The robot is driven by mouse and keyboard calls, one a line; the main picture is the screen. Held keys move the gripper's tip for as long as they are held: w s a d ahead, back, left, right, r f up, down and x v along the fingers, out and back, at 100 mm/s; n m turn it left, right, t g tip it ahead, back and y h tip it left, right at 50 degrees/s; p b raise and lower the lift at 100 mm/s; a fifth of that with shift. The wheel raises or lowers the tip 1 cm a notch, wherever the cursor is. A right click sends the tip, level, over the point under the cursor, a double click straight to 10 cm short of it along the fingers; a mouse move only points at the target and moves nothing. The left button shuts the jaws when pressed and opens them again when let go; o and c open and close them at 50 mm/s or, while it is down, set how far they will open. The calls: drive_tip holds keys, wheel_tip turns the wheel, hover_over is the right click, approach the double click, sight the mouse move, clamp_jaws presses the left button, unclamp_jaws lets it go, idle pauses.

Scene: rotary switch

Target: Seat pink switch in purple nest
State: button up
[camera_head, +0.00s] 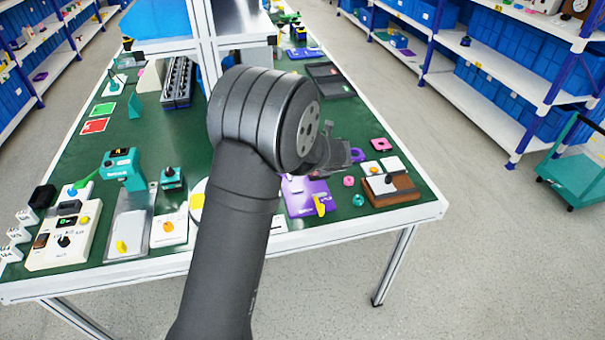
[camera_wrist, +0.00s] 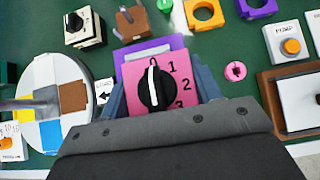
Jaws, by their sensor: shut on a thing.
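The pink switch (camera_wrist: 134,73) is a square plate with a black knob, a white pointer line and the numbers 1, 2 and 3. My gripper (camera_wrist: 160,92) is shut on it, with one grey-blue finger at each side. The purple nest (camera_wrist: 150,46) shows as a strip behind the switch's far edge in the wrist view. Whether the switch touches it or hovers above it cannot be told. In the head view my gripper (camera_head: 338,155) is partly behind my arm, and the switch cannot be made out. A purple plate (camera_head: 300,188) lies just below it.
A pink ring (camera_wrist: 235,71) and a brown tray (camera_wrist: 272,92) lie to the right. A disc with coloured sectors (camera_wrist: 45,85) is on the left. A white block with a black knob (camera_wrist: 84,27), a brown block (camera_wrist: 132,22) and an orange frame (camera_wrist: 191,14) stand beyond.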

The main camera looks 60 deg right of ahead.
drive_tip(key=w+f, duration=0.2)
drive_tip(key=w, duration=0.1)
drive_tip(key=w+d+f, duration=0.1)
drive_tip(key=w, duration=0.1)
drive_tip(key=shift+w+f, duration=0.15)
drive_tip(key=shift+w, duration=0.1)
drive_tip(key=shift+w+f, duration=0.1)
drive_tip(key=shift+f, duration=1.95)
drive_tip(key=shift+f, duration=0.15)
drive_tip(key=o, duration=1.1)
drive_tip(key=shift+r, duration=0.2)
drive_tip(key=v, duration=1.2)
